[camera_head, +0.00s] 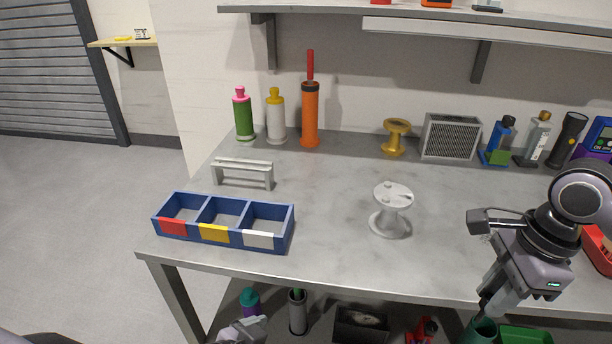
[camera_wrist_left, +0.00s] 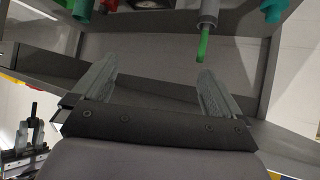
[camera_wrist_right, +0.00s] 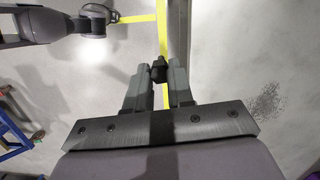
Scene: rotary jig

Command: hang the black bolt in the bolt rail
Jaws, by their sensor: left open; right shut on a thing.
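The black bolt (camera_wrist_right: 158,70) shows in the right wrist view between the fingertips of my right gripper (camera_wrist_right: 158,80), which is shut on it. In the head view my right gripper (camera_head: 490,302) points down by the table's front edge at the right; I cannot make out the bolt there. The bolt rail (camera_head: 242,167), a low pale stand with a slotted top, stands at the table's left, well away from it.
A blue three-compartment bin (camera_head: 222,245) sits in front of the rail. A white spool-shaped jig (camera_head: 390,212) stands mid-table. Bottles (camera_head: 243,118), an orange tube (camera_head: 310,118) and a yellow spool (camera_head: 396,138) line the back. The table between rail and jig is clear.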

